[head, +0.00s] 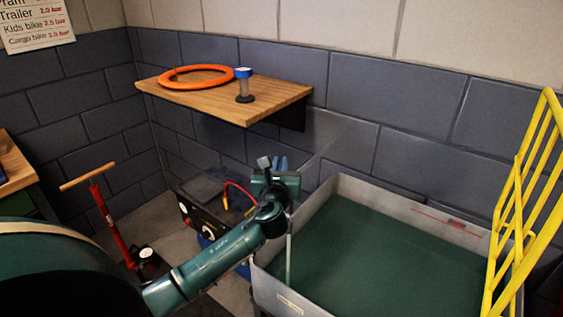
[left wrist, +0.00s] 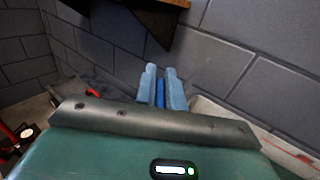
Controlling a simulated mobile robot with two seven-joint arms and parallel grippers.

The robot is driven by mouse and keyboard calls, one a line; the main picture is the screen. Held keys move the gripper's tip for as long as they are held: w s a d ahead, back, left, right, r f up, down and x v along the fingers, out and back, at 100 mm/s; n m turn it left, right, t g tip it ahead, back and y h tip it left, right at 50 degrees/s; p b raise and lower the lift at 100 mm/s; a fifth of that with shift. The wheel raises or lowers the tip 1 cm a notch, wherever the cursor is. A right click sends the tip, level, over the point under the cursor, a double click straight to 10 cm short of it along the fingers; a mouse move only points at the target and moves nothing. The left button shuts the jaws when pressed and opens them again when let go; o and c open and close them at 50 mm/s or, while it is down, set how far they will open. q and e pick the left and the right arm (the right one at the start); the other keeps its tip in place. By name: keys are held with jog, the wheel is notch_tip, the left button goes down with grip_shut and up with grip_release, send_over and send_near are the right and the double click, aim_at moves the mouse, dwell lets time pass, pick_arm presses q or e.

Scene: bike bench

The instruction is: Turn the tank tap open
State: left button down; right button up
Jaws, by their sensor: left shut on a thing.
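The tank (head: 345,187) is a grey open-topped tub with a dark green inside, at the lower right of the head view. My left gripper (head: 280,163) is over the tank's back left corner, by the wall. In the left wrist view its two light blue fingers (left wrist: 162,74) are shut on a narrow darker blue piece (left wrist: 160,94), which looks like the tap's handle. The gripper and wrist hide most of the tap, so its angle cannot be told. A thin pale upright bar (head: 289,250) shows below the wrist. My right gripper is not in view.
A wooden shelf (head: 205,102) with an orange ring (head: 196,76) and a blue-capped clear cylinder (head: 244,86) is on the wall above. A dark box with gauges (head: 203,222) and a red floor pump (head: 112,226) stand left. A yellow frame (head: 527,190) stands right.

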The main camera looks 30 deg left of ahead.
pick_arm(q)
jog(key=n+g+y, duration=0.1)
jog(key=n+y, duration=0.1)
jog(key=n+g+y+p, duration=0.1)
jog(key=g+y, duration=0.1)
jog(key=shift+s+a+r+n+y, duration=0.1)
jog(key=shift+s+a+n+y, duration=0.05)
jog(key=shift+n+y, duration=0.25)
jog(key=n+g+y, duration=0.1)
jog(key=n+g, duration=0.1)
jog(key=g, duration=0.2)
jog(key=s+n+g+y+b, duration=0.1)
jog(key=n+g+y, duration=0.1)
jog(key=n+g, duration=0.1)
jog(key=n+g+y+b, duration=0.1)
jog(key=n+g+y, duration=0.1)
jog(key=g, duration=0.3)
jog(key=shift+s+a+n, duration=0.15)
jog(key=shift+a+n, duration=0.2)
jog(key=shift+n, duration=0.35)
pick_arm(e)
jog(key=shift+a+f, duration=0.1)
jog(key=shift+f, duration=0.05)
pick_arm(q)
jog(key=shift+g, duration=0.3)
jog(key=c, duration=1.5)
grip_release()
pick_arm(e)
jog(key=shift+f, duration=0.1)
